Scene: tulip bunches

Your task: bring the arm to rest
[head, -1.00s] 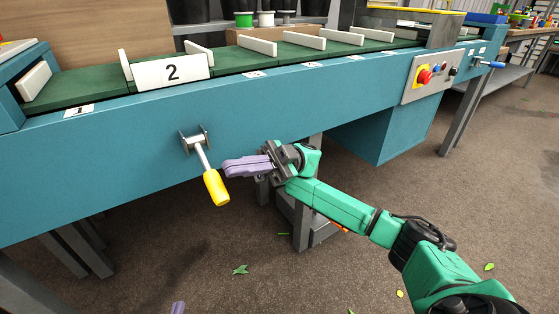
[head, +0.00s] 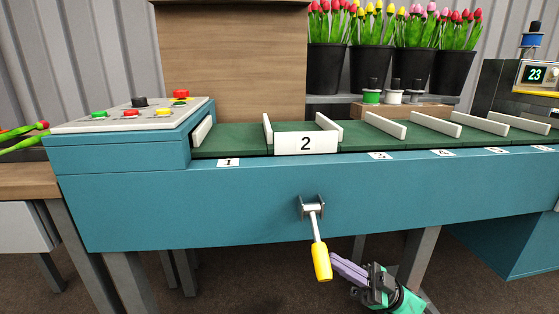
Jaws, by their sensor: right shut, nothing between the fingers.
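My right gripper (head: 342,266) is at the lower middle right of the head view, in front of the blue machine. Its purple fingers are shut with nothing between them. The fingertips are close to the right side of the lever's yellow handle (head: 322,262); I cannot tell whether they touch it. The lever hangs down from a metal bracket (head: 311,207) on the machine's front, tilted slightly right. Most of my right arm is out of the picture below. My left gripper is not in view.
The blue machine (head: 250,210) spans the view, with a green belt (head: 232,138) split by white dividers and a "2" plate (head: 306,143). A control panel (head: 135,115) is on the left. Black buckets of tulips (head: 372,70) stand behind. Dark floor is open below.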

